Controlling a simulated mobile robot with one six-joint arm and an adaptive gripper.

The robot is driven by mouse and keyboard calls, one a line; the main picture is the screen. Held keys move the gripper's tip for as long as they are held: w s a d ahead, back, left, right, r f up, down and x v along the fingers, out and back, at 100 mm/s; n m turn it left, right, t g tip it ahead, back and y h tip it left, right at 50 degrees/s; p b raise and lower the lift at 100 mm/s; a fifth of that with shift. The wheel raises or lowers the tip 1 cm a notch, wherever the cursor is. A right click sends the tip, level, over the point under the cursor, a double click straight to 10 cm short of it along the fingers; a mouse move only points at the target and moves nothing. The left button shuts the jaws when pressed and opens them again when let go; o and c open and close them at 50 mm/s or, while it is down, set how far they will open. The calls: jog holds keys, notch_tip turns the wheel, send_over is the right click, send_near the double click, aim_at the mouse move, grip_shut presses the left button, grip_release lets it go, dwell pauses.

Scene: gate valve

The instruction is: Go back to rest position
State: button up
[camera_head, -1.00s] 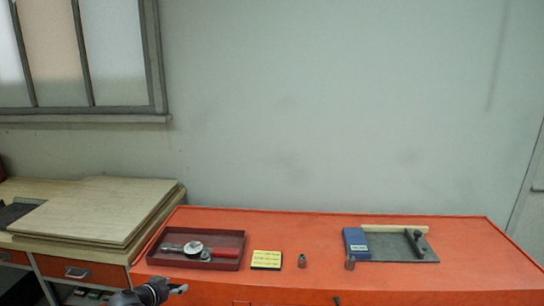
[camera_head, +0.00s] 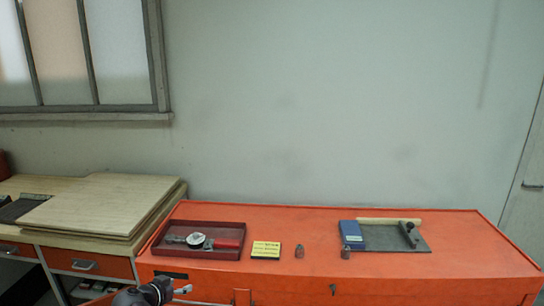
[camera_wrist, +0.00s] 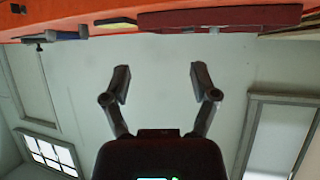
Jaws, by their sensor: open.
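My gripper (camera_head: 183,289) shows at the bottom left in the head view, in front of the orange cabinet's front edge and below the red tray. In the wrist view my gripper (camera_wrist: 160,84) has its two fingers spread well apart with nothing between them. The wrist view appears upside down, with the orange bench edge along its top and the wall behind the fingers. The gripper touches nothing that I can see.
The orange cabinet (camera_head: 400,285) bears a red tray (camera_head: 226,254) holding a gauge, a yellow-labelled box (camera_head: 265,250), two small metal pieces, a blue box (camera_head: 352,234) and a dark mat (camera_head: 385,245). Wooden boards (camera_head: 100,208) lie at left. A window (camera_head: 80,60) is above.

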jog(key=w+d+f+g+h, duration=0.1)
jog(key=d+f+g, duration=0.1)
jog(key=d, duration=0.5)
jog(key=w+d+f+g, duration=0.2)
jog(key=d, duration=0.6)
jog(key=s+d+f+n+g+y, duration=0.1)
jog(key=s+d+g, duration=0.1)
jog(key=d, duration=0.7)
jog(key=s+d+f+n+g+y, duration=0.1)
jog(key=s+d, duration=0.4)
jog(key=d, duration=0.5)
jog(key=s+d+f+n+g+y, duration=0.1)
jog(key=s+d+f+g+y, duration=0.2)
jog(key=d, duration=0.7)
jog(key=shift+s+d+f+n+g, duration=0.15)
jog(key=shift+s+f+n+g, duration=0.1)
jog(key=shift+n+g, duration=0.25)
